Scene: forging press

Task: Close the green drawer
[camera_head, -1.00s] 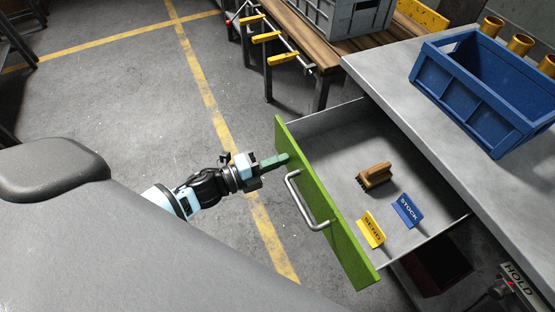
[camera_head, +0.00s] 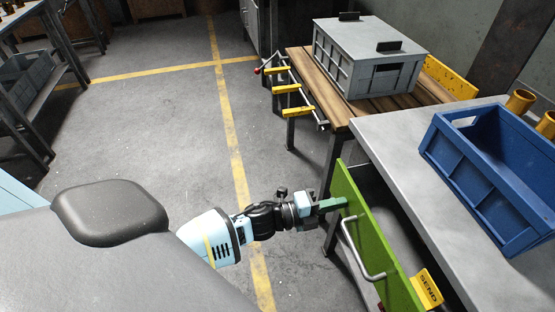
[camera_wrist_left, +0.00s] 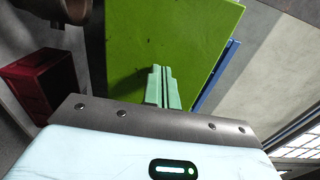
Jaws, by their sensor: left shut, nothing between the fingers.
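The green drawer front (camera_head: 372,238) stands below the edge of the grey bench, with its metal handle (camera_head: 360,252) facing me. A yellow SEND sign (camera_head: 428,288) shows behind the front; the rest of the inside is mostly hidden. My left gripper (camera_head: 333,204) is shut and empty, its green fingers at the far upper end of the drawer front. In the left wrist view the shut fingers (camera_wrist_left: 158,86) point at the green panel (camera_wrist_left: 165,45); exact contact is unclear. My right gripper is not in view.
A blue crate (camera_head: 490,180) stands on the grey bench top (camera_head: 395,150). A grey lidded crate (camera_head: 365,62) stands on a wooden table (camera_head: 330,104) with yellow clamps (camera_head: 290,112). Open floor (camera_head: 140,140) with yellow lines lies to the left.

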